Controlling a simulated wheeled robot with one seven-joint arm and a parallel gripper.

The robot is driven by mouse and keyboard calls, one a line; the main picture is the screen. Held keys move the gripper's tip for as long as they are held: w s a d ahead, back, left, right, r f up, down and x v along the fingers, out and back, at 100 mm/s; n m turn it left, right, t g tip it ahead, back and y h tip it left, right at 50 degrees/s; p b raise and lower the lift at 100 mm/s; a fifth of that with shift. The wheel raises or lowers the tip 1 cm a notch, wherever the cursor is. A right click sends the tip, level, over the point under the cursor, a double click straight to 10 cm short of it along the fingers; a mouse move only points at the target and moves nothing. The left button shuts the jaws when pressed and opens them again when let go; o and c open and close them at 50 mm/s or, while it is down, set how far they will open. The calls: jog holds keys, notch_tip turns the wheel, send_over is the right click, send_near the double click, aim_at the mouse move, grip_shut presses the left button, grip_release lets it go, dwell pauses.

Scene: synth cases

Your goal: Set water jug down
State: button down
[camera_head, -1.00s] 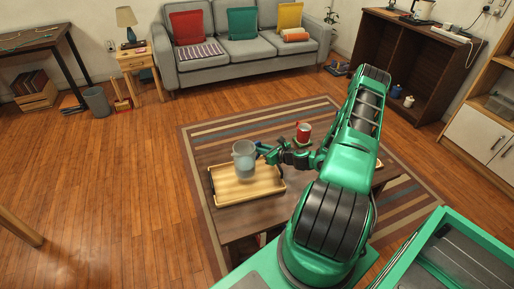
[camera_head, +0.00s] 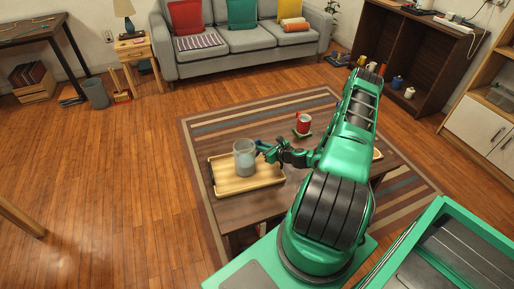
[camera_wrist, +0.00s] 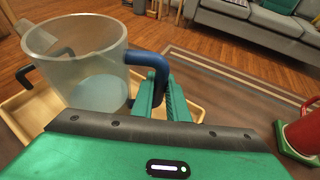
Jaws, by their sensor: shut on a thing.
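The water jug (camera_head: 244,158) is a clear, upright jug with a dark blue handle, over the wooden tray (camera_head: 222,187) on the low table. In the wrist view the jug (camera_wrist: 88,70) shows some water at its bottom, and its handle lies between my fingers. My gripper (camera_head: 264,152) is shut on the handle, at the jug's right side; it also shows in the wrist view (camera_wrist: 160,92). The jug's base appears at or very near the tray floor; I cannot tell whether it touches.
A red mug (camera_head: 303,123) stands on a green coaster on the table (camera_head: 250,209), right of and behind the tray. It also shows at the right of the wrist view (camera_wrist: 303,132). The tray has bare room around the jug. A grey sofa (camera_head: 240,45) stands beyond the rug.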

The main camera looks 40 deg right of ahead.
jog(key=shift+f, duration=0.45)
dwell(0.4)
jog(key=c, duration=1.7)
grip_release()
jog(key=shift+o, duration=0.2)
jog(key=shift+f, duration=0.1)
jog(key=v, duration=1)
jog(key=shift+s, duration=0.3)
